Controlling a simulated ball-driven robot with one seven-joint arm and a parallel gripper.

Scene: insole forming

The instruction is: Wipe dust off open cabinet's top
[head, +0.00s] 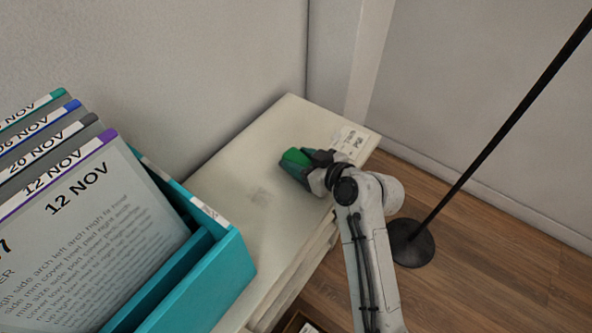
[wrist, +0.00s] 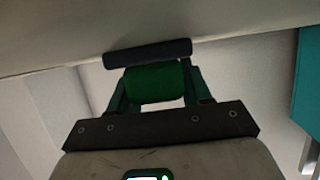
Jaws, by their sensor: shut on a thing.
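The cabinet's top (head: 232,181) is a cream, flat surface along the wall, with a grey smudge of dust (head: 260,196) near its middle. My gripper (head: 297,163) is over the far part of the top, to the right of and beyond the smudge. It is shut on a green block-like wiper (head: 295,156). In the wrist view the green wiper (wrist: 155,83) sits between the fingers, with a dark pad (wrist: 148,53) at its far side, at or very near the pale surface. I cannot tell whether the pad touches it.
A teal file box (head: 225,272) with several dated folders (head: 95,215) stands on the near left of the top. A paper label (head: 349,138) lies by the far right corner. A black floor lamp (head: 412,243) stands right of the cabinet on the wooden floor.

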